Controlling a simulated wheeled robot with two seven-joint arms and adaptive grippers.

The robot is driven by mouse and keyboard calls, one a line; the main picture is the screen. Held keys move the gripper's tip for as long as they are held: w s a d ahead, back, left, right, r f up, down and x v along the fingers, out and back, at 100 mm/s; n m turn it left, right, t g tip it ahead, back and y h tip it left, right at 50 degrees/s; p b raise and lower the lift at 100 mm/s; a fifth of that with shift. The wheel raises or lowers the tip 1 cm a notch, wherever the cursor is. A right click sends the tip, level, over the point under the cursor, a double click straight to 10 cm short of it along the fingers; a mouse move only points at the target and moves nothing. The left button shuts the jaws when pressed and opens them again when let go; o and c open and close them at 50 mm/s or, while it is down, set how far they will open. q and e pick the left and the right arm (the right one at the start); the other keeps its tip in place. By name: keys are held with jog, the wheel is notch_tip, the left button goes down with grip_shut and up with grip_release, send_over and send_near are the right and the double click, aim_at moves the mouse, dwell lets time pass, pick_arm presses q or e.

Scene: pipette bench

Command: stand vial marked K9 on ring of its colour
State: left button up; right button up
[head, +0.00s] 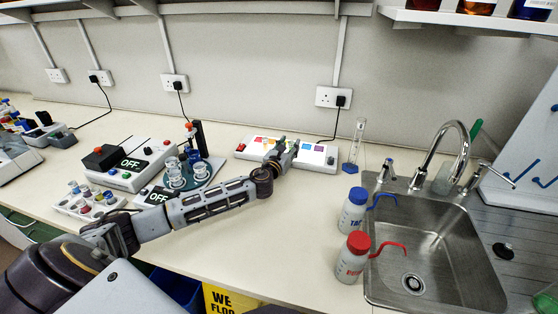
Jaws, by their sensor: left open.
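My left arm reaches from the lower left across the bench, and its open gripper (284,148) is over a white panel (318,157) near the wall. The gripper looks empty and hides the middle of the panel. Coloured patches show on the panel, orange and red on the left and purple on the right. Several small vials with coloured caps stand in a white rack (68,208) at the left. No K9 mark can be read at this size, and I cannot make out coloured rings for certain. My right gripper is not in view.
A carousel with clear vessels (175,184) and control boxes (130,165) stand left of centre, close to my arm. The front middle bench is clear.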

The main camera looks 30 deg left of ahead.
aim_at(290, 145)
pick_arm(q)
jog(key=s, duration=0.4)
jog(key=shift+d, duration=0.25)
jog(key=shift+s, duration=0.45)
jog(key=shift+s+d, duration=0.1)
jog(key=shift+s, duration=0.6)
jog(key=shift+s+d, duration=0.15)
jog(key=shift+s, duration=1.55)
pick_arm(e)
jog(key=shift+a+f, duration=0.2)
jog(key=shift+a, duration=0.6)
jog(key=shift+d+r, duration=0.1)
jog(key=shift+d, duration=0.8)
